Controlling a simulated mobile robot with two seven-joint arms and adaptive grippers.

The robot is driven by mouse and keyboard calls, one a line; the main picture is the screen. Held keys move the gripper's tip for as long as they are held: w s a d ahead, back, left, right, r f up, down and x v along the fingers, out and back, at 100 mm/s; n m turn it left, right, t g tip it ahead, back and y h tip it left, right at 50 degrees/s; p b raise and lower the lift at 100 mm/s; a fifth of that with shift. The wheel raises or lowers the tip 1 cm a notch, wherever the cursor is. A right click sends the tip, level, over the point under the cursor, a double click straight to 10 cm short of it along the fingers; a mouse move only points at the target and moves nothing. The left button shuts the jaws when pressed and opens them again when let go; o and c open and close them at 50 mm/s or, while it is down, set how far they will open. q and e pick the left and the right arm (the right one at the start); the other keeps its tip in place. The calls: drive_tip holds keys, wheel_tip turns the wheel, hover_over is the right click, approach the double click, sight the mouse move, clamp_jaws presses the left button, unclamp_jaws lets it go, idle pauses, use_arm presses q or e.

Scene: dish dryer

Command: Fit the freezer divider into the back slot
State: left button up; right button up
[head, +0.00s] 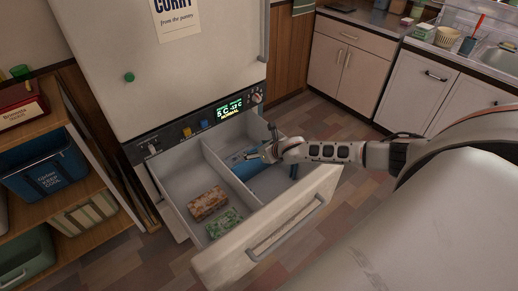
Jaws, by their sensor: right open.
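The freezer drawer (310,197) is pulled out below the refrigerator door. A thin pale divider (222,172) stands in it, running from the back wall towards the front and parting the inside into left and right sections. My right gripper (263,152) comes in from the right and hangs over the right section, to the right of the divider. It is open, and I see nothing held in it. The slots are too small to make out. My left gripper is out of view.
A brown package (208,203) and a green package (224,224) lie in the left section. A blue item (270,181) lies in the right section, partly under my arm. The control panel (205,122) is just above the drawer. A wooden shelf (95,165) stands at left.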

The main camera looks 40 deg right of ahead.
drive_tip(key=v, duration=1.1)
drive_tip(key=shift+s+r, duration=0.3)
